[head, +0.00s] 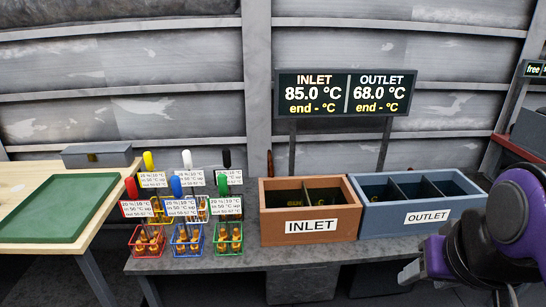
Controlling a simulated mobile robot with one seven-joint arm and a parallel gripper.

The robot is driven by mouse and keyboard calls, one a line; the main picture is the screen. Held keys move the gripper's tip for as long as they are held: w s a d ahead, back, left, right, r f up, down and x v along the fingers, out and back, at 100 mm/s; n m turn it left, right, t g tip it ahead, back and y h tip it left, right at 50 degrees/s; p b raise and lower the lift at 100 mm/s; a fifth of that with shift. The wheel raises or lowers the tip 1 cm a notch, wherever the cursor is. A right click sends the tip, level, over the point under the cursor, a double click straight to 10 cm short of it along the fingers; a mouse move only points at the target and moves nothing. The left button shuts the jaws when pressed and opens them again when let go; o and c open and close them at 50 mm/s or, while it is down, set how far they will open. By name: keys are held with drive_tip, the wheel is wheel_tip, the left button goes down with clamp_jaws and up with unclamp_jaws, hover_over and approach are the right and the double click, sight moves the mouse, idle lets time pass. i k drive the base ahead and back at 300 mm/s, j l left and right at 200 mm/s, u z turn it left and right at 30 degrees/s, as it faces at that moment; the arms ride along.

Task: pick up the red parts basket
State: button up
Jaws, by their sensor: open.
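The red parts basket (136,253) is a small wire basket at the front left of the grey bench. It holds several amber-brown parts. A white card with a red border and a red-topped item stand just behind it. My gripper (412,272) is at the lower right edge of the view, open and far to the right of the red basket. Its fingers are small and partly hidden by my arm. Nothing shows between them.
A blue basket (187,254) and a green basket (229,252) stand close to the right. Behind are several labelled, coloured-top items. An INLET crate (280,232) and an OUTLET crate (385,228) stand further right. A wooden table with a green tray (60,208) is at left.

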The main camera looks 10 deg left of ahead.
sight(135, 208)
drive_tip(key=j+z, duration=0.1)
drive_tip(key=j, duration=0.45)
drive_tip(key=k+j+z, duration=0.1)
drive_tip(key=j, duration=0.45)
drive_tip(key=j+z, duration=0.1)
drive_tip(key=j, duration=0.45)
drive_tip(key=k, duration=0.05)
